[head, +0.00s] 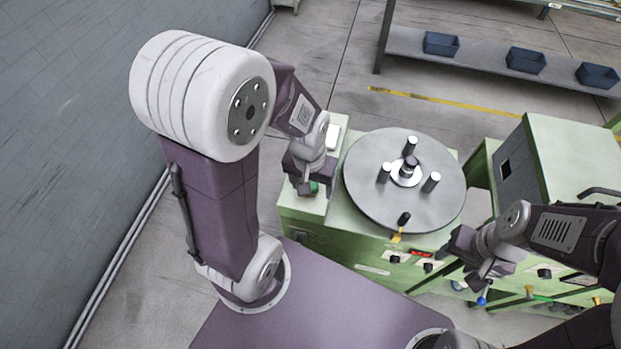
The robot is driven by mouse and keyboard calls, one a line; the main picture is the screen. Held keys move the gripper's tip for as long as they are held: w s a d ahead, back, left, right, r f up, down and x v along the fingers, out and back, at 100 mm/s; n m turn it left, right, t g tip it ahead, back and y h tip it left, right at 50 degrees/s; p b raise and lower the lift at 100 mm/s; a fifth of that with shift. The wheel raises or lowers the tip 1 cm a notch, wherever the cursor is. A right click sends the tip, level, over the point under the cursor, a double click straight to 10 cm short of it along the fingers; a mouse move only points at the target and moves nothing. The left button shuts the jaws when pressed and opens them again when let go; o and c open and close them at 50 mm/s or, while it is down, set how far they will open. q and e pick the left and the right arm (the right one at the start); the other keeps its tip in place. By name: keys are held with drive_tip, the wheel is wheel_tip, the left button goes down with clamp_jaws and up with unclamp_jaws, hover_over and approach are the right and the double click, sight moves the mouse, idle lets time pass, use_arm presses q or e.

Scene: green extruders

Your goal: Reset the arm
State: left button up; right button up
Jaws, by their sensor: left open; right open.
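My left arm comes in from the left, bent at its large white joint. My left gripper (306,186) is open and points down over the left end of the green machine (330,222). A small green piece (314,187) shows at its fingertips, partly hidden; I cannot tell whether they touch it. My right arm comes in from the right edge. My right gripper (466,262) is open, in front of the machine's control panel, to the right of the round disc. A blue-tipped knob (481,301) shows just below it.
A round grey turntable (375,200) with several upright pegs sits on the machine. A black-knobbed lever (403,219) stands at its front. A green cabinet (570,160) is at the right. A shelf (480,58) with blue bins (441,43) stands behind. A grey wall (60,150) is at the left.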

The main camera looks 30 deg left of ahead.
use_arm(q)
drive_tip(key=shift+s+d+m, duration=0.25)
drive_tip(key=shift+s+m, duration=0.1)
drive_tip(key=shift+s, duration=0.25)
drive_tip(key=shift+s+d+m, duration=0.25)
drive_tip(key=shift+s+m, duration=0.1)
drive_tip(key=shift+s, duration=0.25)
drive_tip(key=shift+s, duration=0.15)
